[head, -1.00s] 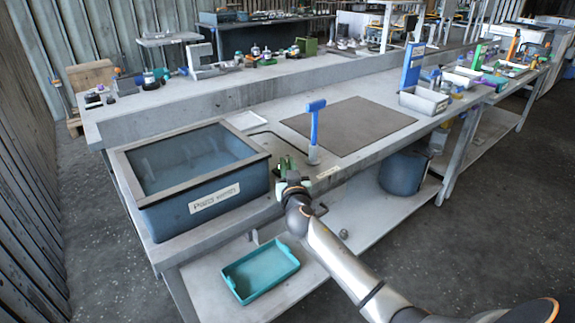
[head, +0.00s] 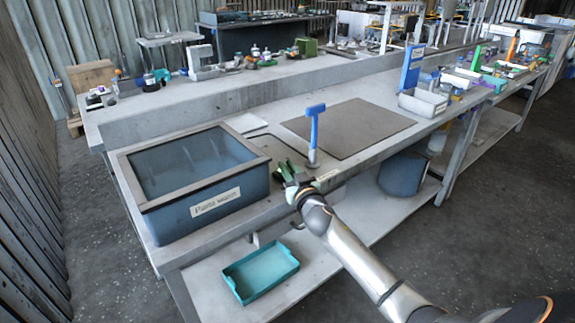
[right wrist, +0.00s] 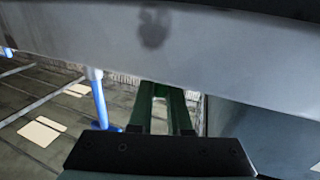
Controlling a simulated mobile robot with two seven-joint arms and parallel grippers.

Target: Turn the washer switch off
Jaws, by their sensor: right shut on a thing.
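The parts washer is a blue-grey tank (head: 228,200) with a grey rim and a "Parts washer" label, at the left front of the bench. My right gripper (head: 283,168) has green fingers and is at the bench's front edge, just right of the tank. Its fingers show in the right wrist view (right wrist: 163,108), reaching under a blurred grey bar (right wrist: 240,65). It is shut on a small part that I take to be the washer switch; the fingers and bar hide it. My left gripper is not in view.
A blue T-shaped tool (head: 314,128) stands upright close to the right of my gripper. A dark mat (head: 360,128) lies on the bench beyond it. A teal tray (head: 260,273) sits on the lower shelf. A blue bin (head: 402,174) stands under the bench.

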